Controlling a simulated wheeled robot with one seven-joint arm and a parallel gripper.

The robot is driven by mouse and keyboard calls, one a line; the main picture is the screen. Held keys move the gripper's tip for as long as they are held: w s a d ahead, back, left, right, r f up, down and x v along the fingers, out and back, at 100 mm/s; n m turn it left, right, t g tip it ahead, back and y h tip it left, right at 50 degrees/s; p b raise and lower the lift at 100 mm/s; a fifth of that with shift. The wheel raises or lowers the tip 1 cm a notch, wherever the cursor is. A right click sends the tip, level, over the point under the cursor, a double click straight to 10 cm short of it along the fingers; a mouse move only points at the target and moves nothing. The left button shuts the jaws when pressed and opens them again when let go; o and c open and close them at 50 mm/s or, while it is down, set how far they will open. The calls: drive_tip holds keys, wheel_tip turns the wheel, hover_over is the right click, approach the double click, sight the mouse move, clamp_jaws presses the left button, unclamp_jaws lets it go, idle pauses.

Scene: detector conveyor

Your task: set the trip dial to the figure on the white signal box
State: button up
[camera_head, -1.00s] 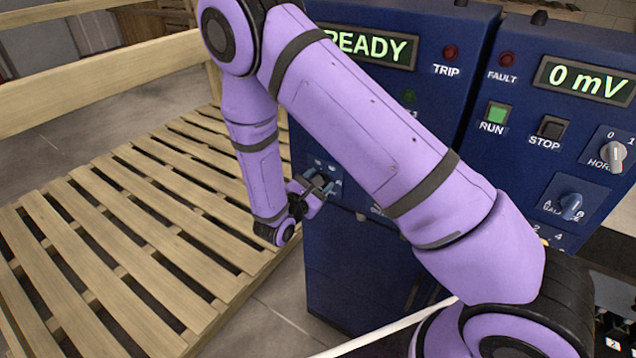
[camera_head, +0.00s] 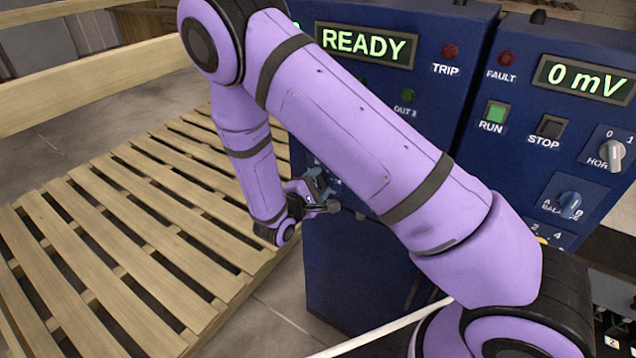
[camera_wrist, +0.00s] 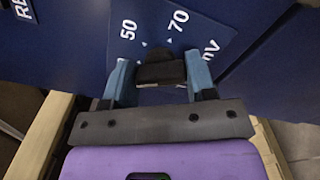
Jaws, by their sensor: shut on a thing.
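The trip dial's dark knob (camera_wrist: 160,72) sits on a blue plate (camera_wrist: 193,34) marked 50, 70 and mV in the wrist view. My gripper (camera_wrist: 160,80) is shut on the knob, one blue-grey finger on each side. The rest of the scale and the knob's pointer are hidden or cannot be made out. In the head view my gripper (camera_head: 322,188) is at the left front of the blue cabinet (camera_head: 350,265), with the dial mostly hidden behind it. I cannot make out a white signal box.
The right-hand cabinet has a 0 mV display (camera_head: 583,79), RUN (camera_head: 496,113) and STOP (camera_head: 551,126) buttons and more knobs. A slatted wooden pallet (camera_head: 130,215) lies at left, close to my wrist.

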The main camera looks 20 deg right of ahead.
idle(0.4)
drive_tip(key=o, duration=0.9)
drive_tip(key=shift+o, duration=0.2)
drive_tip(key=shift+s+a, duration=0.1)
drive_tip(key=v, duration=1)
drive_tip(key=shift+s+a, duration=0.2)
drive_tip(key=shift+a, duration=0.1)
